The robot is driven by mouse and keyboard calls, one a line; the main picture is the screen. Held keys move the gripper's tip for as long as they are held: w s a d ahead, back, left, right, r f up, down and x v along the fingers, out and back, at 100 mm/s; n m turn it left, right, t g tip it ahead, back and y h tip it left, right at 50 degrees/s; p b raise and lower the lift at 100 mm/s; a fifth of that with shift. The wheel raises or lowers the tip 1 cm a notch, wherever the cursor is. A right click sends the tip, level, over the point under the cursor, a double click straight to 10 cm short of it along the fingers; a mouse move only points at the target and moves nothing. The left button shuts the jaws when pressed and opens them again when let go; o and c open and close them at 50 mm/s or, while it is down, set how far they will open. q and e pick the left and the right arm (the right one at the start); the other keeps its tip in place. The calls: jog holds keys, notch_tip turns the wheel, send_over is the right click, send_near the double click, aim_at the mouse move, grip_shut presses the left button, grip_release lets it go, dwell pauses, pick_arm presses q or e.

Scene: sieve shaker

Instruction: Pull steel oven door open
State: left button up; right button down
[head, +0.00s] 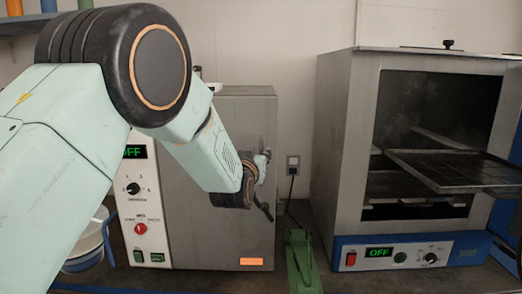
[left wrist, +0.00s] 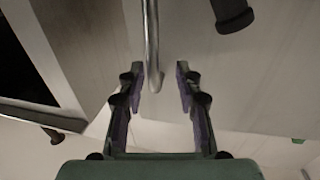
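The steel oven door (head: 235,115) is the plain grey front at the middle left in the head view, and it looks shut. My left arm covers much of it. My left gripper (head: 262,187) is in front of the door's right side, small and partly hidden by its own wrist. In the left wrist view my left gripper (left wrist: 157,75) is open, with one finger on each side of a vertical steel bar handle (left wrist: 151,35). The handle's curved end shows between the fingertips; I see no clear contact. My right gripper is not in view.
A control panel (head: 146,215) with knobs and a display is left of the door. At right stands another steel oven (head: 345,150) with a dark tray (head: 450,172) sticking out. A green object (head: 300,262) lies on the dark bench between them. A white bucket (head: 85,243) is at left.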

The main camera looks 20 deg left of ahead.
pick_arm(q)
jog(key=shift+w+d, duration=0.25)
jog(key=shift+w, duration=0.3)
jog(key=shift+w+d, duration=0.2)
jog(key=shift+w, duration=0.3)
jog(key=shift+s+a+r, duration=0.1)
jog(key=shift+s+a, duration=0.05)
jog(key=shift+a, duration=0.25)
jog(key=shift+w+d, duration=0.25)
jog(key=shift+d, duration=0.15)
jog(key=c, duration=0.4)
jog(key=shift+s+a, duration=0.15)
jog(key=shift+a, duration=0.1)
grip_shut()
